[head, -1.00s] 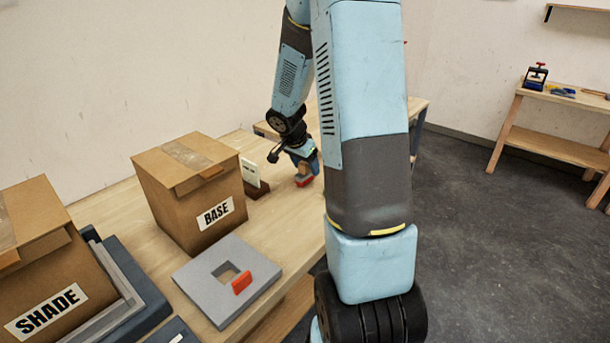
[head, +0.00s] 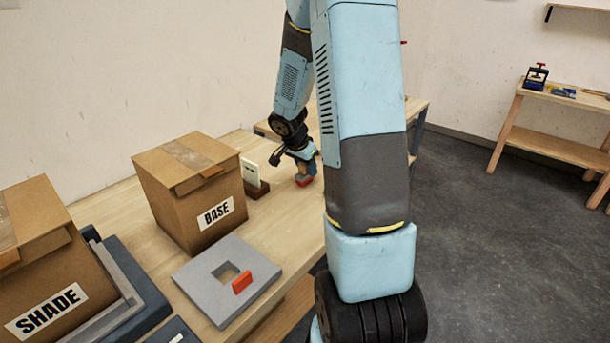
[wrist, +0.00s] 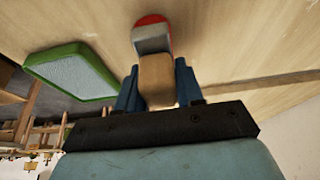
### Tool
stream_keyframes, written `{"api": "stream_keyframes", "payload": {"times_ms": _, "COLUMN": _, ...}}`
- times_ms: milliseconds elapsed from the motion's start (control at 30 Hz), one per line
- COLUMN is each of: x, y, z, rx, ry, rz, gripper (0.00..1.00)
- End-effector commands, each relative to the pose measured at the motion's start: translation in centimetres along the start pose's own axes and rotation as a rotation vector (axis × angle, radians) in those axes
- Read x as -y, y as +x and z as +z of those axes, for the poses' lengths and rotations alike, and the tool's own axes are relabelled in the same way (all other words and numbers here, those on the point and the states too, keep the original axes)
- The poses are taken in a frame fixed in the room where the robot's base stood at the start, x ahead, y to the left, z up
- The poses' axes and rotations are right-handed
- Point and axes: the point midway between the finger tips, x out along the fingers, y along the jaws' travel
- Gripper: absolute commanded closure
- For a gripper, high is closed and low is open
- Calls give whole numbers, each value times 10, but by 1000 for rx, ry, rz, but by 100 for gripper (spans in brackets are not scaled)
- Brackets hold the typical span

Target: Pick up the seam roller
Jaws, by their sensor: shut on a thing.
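The seam roller (wrist: 153,58) shows in the wrist view as a wooden handle between my fingers, with a grey part and a red end pointing away from the gripper. My gripper (wrist: 158,85) is shut on the wooden handle, one blue finger on each side. In the head view the seam roller's red end (head: 303,180) shows just below my gripper (head: 303,165), close over the right part of the workbench. I cannot tell whether the red end touches the bench top.
A card in a brown stand (head: 255,183) is left of the gripper, beside the BASE box (head: 195,195). A grey plate (head: 205,275) with a square hole and a red piece (head: 242,283) lies in front. A green-rimmed tray (wrist: 72,72) shows in the wrist view.

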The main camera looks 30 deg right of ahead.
Motion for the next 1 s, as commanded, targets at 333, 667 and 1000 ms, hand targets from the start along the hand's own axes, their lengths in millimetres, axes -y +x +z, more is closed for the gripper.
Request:
{"api": "stream_keyframes", "payload": {"times_ms": 333, "x": 0, "y": -1, "z": -1, "rx": -1, "ry": 1, "rz": -1, "gripper": 98}}
{"api": "stream_keyframes", "payload": {"times_ms": 667, "x": -5, "y": -38, "z": -12, "rx": -3, "ry": 1, "rz": -2, "gripper": 98}}
{"api": "stream_keyframes", "payload": {"times_ms": 1000, "x": -42, "y": -94, "z": -10, "rx": -3, "ry": 2, "rz": -3, "gripper": 98}}
